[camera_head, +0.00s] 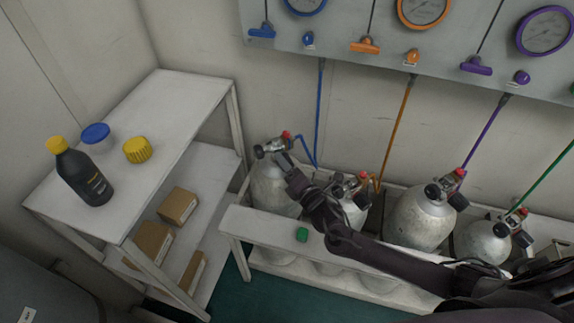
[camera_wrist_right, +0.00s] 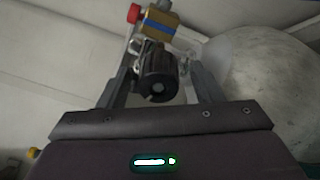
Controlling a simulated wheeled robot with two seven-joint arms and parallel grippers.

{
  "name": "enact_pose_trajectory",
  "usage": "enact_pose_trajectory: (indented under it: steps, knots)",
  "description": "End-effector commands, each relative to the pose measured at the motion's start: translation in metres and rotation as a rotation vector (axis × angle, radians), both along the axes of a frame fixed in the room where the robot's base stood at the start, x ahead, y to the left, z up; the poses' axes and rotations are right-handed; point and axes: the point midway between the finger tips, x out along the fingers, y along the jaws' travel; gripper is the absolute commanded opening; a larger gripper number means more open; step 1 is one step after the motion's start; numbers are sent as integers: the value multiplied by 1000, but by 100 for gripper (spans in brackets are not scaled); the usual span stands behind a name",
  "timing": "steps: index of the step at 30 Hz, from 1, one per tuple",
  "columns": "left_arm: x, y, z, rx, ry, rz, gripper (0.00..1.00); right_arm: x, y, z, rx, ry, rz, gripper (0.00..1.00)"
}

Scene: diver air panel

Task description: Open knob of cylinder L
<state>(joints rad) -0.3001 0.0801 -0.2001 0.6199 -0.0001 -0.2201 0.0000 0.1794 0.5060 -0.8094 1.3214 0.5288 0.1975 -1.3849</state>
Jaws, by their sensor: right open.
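The leftmost grey cylinder (camera_head: 272,186) stands in the white rack, with a blue hose at its valve; I cannot read a label marking it as L. Its valve (camera_head: 275,145) has a red cap and dark knobs. My right gripper (camera_head: 283,160) is open at this valve. In the right wrist view a black ribbed knob (camera_wrist_right: 158,82) sits between the open fingers of the gripper (camera_wrist_right: 163,76), with a visible gap on the sides. Behind it are a brass valve body (camera_wrist_right: 158,25) and a red cap (camera_wrist_right: 134,13). My left gripper is out of view.
More cylinders (camera_head: 421,217) stand to the right, partly behind my right arm. A green cap (camera_head: 302,234) lies on the rack's front rail (camera_head: 262,226). A white shelf (camera_head: 180,92) at left holds a black bottle (camera_head: 86,177). The gauge panel (camera_head: 345,28) hangs above.

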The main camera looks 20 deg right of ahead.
Motion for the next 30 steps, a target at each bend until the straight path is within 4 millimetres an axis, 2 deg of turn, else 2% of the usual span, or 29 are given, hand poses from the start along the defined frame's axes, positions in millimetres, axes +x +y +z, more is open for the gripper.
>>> enact_pose_trajectory:
  steps: [12,15,30]
  knots:
    - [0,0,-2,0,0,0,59,-61,-15,-3,-1,4,1,59]
    - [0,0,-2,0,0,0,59,-70,-18,-3,-2,2,0,59]
    - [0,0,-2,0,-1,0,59,-74,-19,-2,0,1,0,59]
